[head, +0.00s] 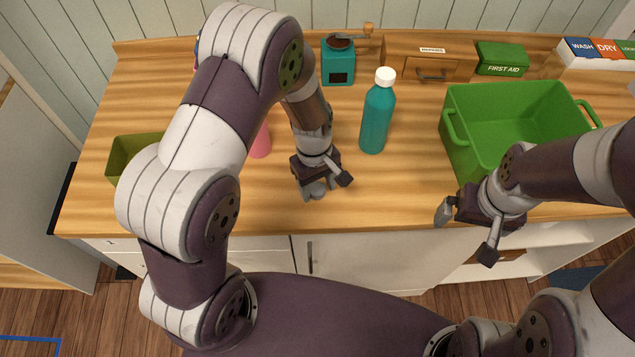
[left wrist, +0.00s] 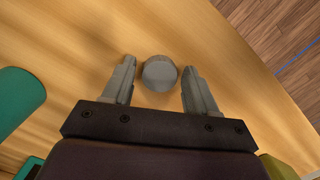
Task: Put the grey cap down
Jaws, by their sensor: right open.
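The grey cap (left wrist: 159,74) shows as a round grey disc on the wooden worktop in the left wrist view. It lies between the fingertips of my left gripper (left wrist: 158,78), with a narrow gap on each side. The left gripper is open and low over the worktop. In the head view my left gripper (head: 322,187) is near the front edge, left of the teal bottle, and the cap (head: 315,189) is partly hidden by it. My right gripper (head: 467,234) is open and empty, in front of the green crate at the worktop's front edge.
A teal bottle with a white top (head: 377,115) stands upright right of my left gripper. The green crate (head: 455,130) is at right. A pink object (head: 260,142) and an olive bin (head: 130,155) are at left. A teal grinder (head: 338,65) and first aid box (head: 502,60) stand behind.

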